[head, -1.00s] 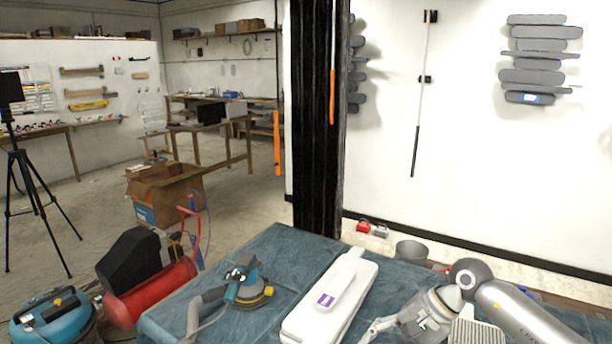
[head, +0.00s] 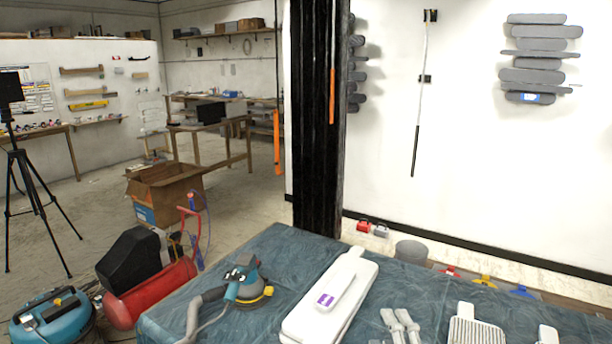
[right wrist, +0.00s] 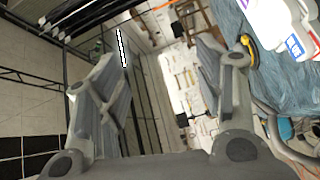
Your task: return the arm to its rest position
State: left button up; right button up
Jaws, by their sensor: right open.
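My right gripper (right wrist: 158,58) shows in the right wrist view with its two grey fingers spread wide apart and nothing between them. Beyond the fingers are the room's far wall and floor, seen tilted. The blue-covered table (right wrist: 245,20) is at the upper right of that view, off to the side of the right finger. In the head view neither arm nor gripper shows now. My left gripper is in neither view.
On the blue-covered table (head: 260,255) are a sander with a hose (head: 245,285), a long white tool (head: 330,295), two small pale-handled tools (head: 400,325) and a ribbed pale piece (head: 474,332). A grey bucket (head: 411,251) stands behind. A black post (head: 318,130) rises beyond the table.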

jog(key=s+d+f+m+g+h, duration=0.3)
jog(key=s+d+f+m+g, duration=0.15)
jog(key=s+f+m, duration=0.35)
jog(key=s+f+m+g+y, duration=0.1)
jog(key=s+f+m+g, duration=0.4)
jog(key=s, duration=0.4)
jog(key=s+f+m+g, duration=0.2)
jog(key=s+f+g, duration=0.2)
jog(key=s+f, duration=0.45)
notch_tip(320, 180, down, 29)
jog(key=s+g+b, duration=0.2)
jog(key=s+b, duration=0.1)
jog(key=b, duration=0.2)
jog(key=s+d+f+b, duration=0.1)
jog(key=s+f+b, duration=0.1)
jog(key=s+f, duration=0.6)
jog(key=s+d+f+g+b, duration=0.1)
jog(key=s+d+f+b, duration=0.1)
jog(key=s+f, duration=0.7)
notch_tip(320, 180, down, 5)
jog(key=shift+r+b, duration=0.1)
jog(key=shift+b, duration=0.4)
jog(key=shift+d, duration=0.1)
